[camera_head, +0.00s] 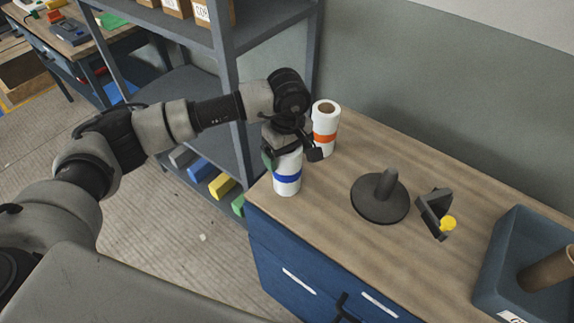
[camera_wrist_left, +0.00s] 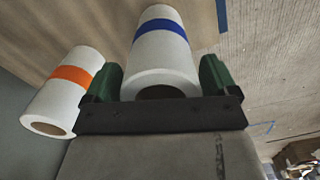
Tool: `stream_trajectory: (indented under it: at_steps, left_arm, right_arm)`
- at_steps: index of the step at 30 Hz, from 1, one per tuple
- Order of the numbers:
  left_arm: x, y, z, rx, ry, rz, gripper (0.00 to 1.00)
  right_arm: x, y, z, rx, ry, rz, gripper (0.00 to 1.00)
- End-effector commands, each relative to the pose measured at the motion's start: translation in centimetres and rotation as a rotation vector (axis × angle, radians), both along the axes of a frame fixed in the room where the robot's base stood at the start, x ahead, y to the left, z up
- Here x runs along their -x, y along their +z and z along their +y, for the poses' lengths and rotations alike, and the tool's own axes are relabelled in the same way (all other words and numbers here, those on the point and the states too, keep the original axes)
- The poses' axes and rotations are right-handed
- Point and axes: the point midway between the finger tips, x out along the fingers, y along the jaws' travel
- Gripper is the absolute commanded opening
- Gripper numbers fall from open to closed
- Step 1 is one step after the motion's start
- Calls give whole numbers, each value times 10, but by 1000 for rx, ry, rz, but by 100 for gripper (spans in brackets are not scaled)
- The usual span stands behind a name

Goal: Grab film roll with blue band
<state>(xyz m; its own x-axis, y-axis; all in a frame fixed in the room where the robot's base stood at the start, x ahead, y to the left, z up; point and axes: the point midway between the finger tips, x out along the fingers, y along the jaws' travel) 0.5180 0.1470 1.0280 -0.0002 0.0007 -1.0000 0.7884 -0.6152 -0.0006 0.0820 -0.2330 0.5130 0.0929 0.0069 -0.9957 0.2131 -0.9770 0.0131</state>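The film roll with the blue band (camera_head: 287,173) stands upright near the left corner of the wooden cabinet top. My left gripper (camera_head: 291,154) is at its upper part, with one finger on each side. In the left wrist view the white roll with its blue band (camera_wrist_left: 163,50) lies between the two green fingers (camera_wrist_left: 160,80). The fingers look spread, with small gaps beside the roll, so the gripper seems open around it. A second roll with an orange band (camera_head: 325,128) stands just behind, outside the fingers. My right gripper does not show.
A black round stand with a post (camera_head: 380,198), a black tape dispenser with a yellow part (camera_head: 436,212) and a blue bin (camera_head: 520,262) are on the cabinet top (camera_head: 345,235). A grey shelf (camera_head: 228,110) stands to the left, close to my left arm.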

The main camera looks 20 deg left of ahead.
Motion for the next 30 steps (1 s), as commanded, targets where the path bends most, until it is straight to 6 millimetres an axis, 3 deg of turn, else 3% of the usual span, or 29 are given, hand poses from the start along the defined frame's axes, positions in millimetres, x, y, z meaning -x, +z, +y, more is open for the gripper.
stream_trajectory:
  at_steps: [2, 14, 24, 30]
  left_arm:
    - [0, 0, 0, 0, 0, 0, 76]
    - [0, 1, 0, 1, 0, -1, 14]
    - [-1, 4, 0, 2, 0, -3, 14]
    - [-1, 24, 0, 3, 0, -7, 14]
  right_arm:
    - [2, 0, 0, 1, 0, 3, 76]
    - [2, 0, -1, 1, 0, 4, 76]
    - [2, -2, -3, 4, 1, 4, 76]
    - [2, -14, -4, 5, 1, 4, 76]
